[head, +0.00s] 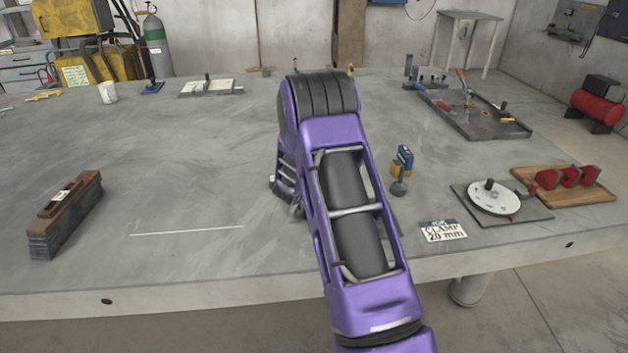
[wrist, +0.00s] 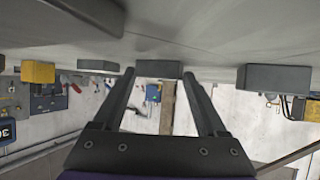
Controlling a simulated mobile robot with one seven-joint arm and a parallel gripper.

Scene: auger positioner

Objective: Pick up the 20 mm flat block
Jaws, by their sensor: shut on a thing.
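In the wrist view, the two dark fingers of my gripper (wrist: 159,74) are shut on a small grey flat block (wrist: 159,69), which sits between the fingertips. The view appears upside down, with the grey table surface along the top. The block is close to that surface; I cannot tell whether it touches it. No size mark on it is readable. Other blocks stand to its sides: a yellow one (wrist: 38,72), a small grey one (wrist: 97,66) and a larger grey one (wrist: 276,78). In the head view my purple arm hides the fingertips and the held block.
On the table (head: 190,170), a card reading "CLAMP 20 mm" (head: 443,231) lies right of my arm. Nearby are a blue and yellow tool (head: 403,163), a round white disc (head: 493,197) and a wooden board with red pieces (head: 598,188). A brown and grey stack (head: 66,215) stands left. The left middle is clear.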

